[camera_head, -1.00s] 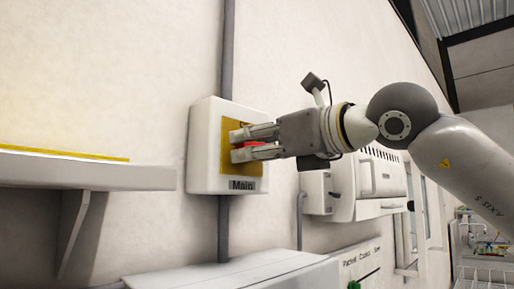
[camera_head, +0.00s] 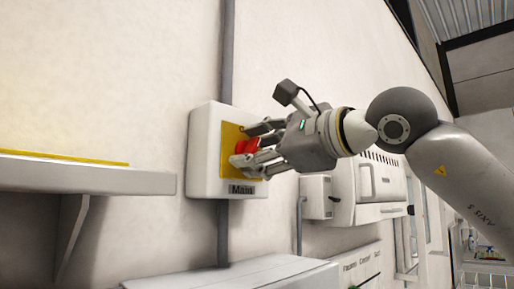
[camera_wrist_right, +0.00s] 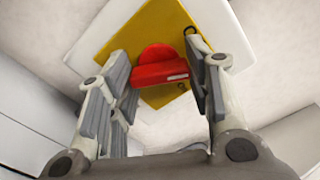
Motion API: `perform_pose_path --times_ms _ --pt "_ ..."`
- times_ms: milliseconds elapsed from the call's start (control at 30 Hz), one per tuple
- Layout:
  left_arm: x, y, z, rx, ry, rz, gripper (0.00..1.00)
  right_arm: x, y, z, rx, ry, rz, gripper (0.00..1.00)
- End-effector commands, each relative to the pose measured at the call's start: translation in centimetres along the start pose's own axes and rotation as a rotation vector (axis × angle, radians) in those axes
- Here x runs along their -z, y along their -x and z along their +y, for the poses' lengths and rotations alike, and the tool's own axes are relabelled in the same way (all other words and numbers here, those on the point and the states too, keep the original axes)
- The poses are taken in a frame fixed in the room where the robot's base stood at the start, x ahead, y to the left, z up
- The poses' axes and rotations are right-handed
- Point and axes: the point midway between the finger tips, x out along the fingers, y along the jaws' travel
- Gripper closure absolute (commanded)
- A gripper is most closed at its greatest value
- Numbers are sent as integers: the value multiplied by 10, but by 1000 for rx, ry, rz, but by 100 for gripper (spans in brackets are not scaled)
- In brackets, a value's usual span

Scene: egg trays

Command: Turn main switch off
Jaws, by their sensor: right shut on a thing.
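The main switch is a white box (camera_head: 204,150) on the wall with a yellow plate (camera_head: 231,137), a red knob (camera_head: 245,147) and a "Main" label (camera_head: 241,189). My right gripper (camera_head: 248,146) reaches in from the right and is shut on the red knob, with its fingers on either side. In the right wrist view the red knob (camera_wrist_right: 160,75) sits between the fingers (camera_wrist_right: 158,66), and the yellow plate (camera_wrist_right: 115,38) looks turned relative to the gripper. The fingers hide part of the knob. My left gripper is not in view.
A shelf with a yellow edge (camera_head: 85,179) juts out at the left. A white cabinet (camera_head: 240,273) stands below the switch. Another white wall box (camera_head: 367,185) is behind my right arm. Vertical conduit (camera_head: 228,60) runs above the switch box.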

Motion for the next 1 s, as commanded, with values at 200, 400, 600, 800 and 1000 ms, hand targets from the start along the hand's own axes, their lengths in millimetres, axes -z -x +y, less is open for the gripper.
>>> perform_pose_path --times_ms 200,400,600,800,1000 --pt "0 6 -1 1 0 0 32 -1 0 -1 0 195 -3 78" --pt "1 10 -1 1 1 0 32 -1 0 -1 1 345 -2 78" --pt "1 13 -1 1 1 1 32 -1 0 0 1 450 -2 78" --pt "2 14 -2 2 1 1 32 -1 0 0 0 505 -2 78" --pt "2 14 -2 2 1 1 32 0 0 1 -1 524 -2 78"
